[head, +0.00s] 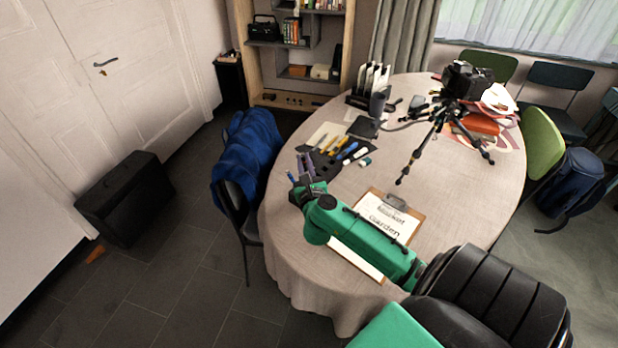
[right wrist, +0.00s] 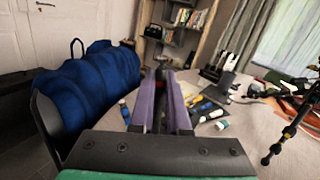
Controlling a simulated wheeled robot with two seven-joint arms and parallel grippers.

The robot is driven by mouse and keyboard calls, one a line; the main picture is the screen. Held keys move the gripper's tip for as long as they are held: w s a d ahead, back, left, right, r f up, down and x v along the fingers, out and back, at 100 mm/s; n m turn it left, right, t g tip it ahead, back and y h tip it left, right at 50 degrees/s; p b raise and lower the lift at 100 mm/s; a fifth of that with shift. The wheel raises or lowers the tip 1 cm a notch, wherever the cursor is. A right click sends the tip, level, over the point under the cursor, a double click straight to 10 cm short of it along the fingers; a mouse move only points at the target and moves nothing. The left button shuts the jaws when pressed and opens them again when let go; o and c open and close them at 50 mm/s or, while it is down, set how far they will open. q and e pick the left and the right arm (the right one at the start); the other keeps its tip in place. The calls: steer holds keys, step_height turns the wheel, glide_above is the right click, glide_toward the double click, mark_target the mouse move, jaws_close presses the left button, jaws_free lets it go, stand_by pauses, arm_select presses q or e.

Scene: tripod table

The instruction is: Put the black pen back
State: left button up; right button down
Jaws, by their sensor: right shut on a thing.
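My right gripper (head: 306,166) reaches over the left edge of the round table. In the right wrist view its two purple-grey fingers (right wrist: 160,78) are shut on a dark, slim thing, which I take for the black pen (right wrist: 161,72). Most of the pen is hidden between the fingers. A dark mat (head: 322,170) lies just beyond and to the right of the gripper, with yellow, orange, blue and white pens or markers (head: 349,151) on it. My left gripper is not in view.
A clipboard (head: 391,220) lies partly under my right arm. A tripod with a camera (head: 466,82) stands at the back right. A black file rack (head: 367,84) is at the back. A chair with a blue jacket (head: 247,150) stands close to the table's left edge.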

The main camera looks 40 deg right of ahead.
steer(key=w+d+r+m+g+p, duration=0.1)
steer(key=w+d+r, duration=0.15)
steer(key=r, duration=0.25)
steer(key=w+d+r+m, duration=0.1)
steer(key=w+d+r, duration=0.15)
steer(key=r, duration=0.35)
step_height(320, 180, down, 20)
steer(key=b, duration=0.5)
steer(key=shift+d+r, duration=0.15)
steer(key=shift+d, duration=0.2)
steer(key=shift+s, duration=0.1)
steer(key=c, duration=0.9)
jaws_free()
steer(key=v, duration=1.2)
